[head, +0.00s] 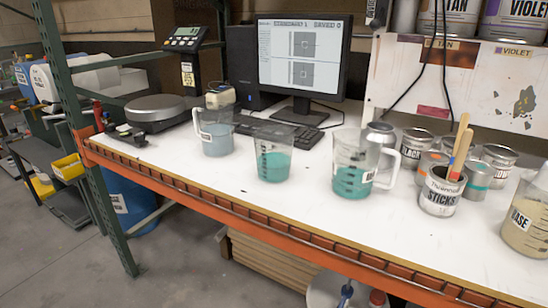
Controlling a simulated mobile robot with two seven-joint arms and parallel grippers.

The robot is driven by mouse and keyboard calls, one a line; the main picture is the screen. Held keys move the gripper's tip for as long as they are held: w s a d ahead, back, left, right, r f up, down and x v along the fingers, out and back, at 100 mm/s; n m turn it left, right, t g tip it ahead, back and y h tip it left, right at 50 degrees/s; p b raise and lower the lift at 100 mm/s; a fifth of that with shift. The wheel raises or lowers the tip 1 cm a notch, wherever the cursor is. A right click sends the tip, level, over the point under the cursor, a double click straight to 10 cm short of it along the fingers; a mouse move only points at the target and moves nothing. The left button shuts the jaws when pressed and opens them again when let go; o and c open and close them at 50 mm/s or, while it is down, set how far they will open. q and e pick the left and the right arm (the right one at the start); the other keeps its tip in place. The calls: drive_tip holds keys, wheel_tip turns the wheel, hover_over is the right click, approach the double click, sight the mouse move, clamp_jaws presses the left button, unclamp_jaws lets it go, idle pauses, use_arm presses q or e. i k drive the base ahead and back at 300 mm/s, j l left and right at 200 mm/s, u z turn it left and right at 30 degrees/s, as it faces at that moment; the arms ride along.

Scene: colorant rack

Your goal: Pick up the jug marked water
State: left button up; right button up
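Three clear measuring jugs stand upright on the white bench. The left jug (216,132) holds pale blue-grey liquid, has its handle at the left and bears a small white label. The middle jug (272,158) holds teal liquid and has a label on its left side. The right jug (350,172) holds teal liquid, with its handle at the right and a label low on its side. The labels are too small to read, so I cannot tell which is marked water. Neither of my grippers is in view.
A jug marked BASE (525,218) is cut off at the right edge. A can marked STICKS (441,190) holds wooden sticks, with several cans behind it. A monitor (300,58), keyboard (297,133) and scale (155,108) stand behind. The bench's front strip is clear.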

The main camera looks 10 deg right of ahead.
sight(215, 120)
drive_tip(key=z, duration=0.5)
drive_tip(key=i+j+z, duration=0.1)
drive_tip(key=j+z, duration=0.25)
drive_tip(key=z, duration=0.15)
drive_tip(key=j+z, duration=0.8)
drive_tip(key=j, duration=0.5)
drive_tip(key=k, duration=0.05)
